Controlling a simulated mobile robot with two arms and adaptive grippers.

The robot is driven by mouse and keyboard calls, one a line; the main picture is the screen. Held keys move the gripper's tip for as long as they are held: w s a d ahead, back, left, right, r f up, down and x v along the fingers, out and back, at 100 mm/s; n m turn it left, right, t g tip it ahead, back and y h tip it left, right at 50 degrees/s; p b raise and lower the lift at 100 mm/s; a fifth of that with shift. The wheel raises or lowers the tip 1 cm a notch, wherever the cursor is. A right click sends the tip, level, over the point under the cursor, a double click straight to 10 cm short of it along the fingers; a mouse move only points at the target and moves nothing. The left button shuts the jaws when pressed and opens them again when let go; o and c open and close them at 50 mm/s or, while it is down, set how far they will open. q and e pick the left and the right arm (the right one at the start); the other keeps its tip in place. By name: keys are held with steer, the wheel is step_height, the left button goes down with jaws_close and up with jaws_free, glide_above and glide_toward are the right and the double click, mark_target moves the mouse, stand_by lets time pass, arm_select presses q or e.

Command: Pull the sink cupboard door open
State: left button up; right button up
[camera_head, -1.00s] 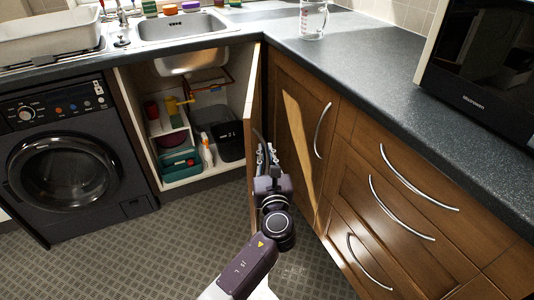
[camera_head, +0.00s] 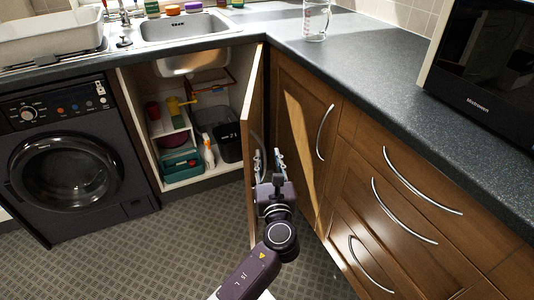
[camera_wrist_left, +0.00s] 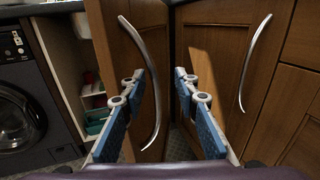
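The sink cupboard door (camera_head: 251,120) is brown wood and stands swung well open, seen nearly edge-on in the head view. My right gripper is out of view.
The open cupboard (camera_head: 190,130) holds a dark bin (camera_head: 228,142), bottles and boxes. A black washing machine (camera_head: 65,165) stands left. The neighbouring cupboard door (camera_head: 298,135) and drawers (camera_head: 400,215) with curved handles are close on the right. Tiled floor is free in front.

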arm_select(q)
steer(key=s+d, duration=0.1)
steer(key=s, duration=0.8)
steer(key=shift+s+d, duration=0.15)
steer(key=shift+s, duration=0.25)
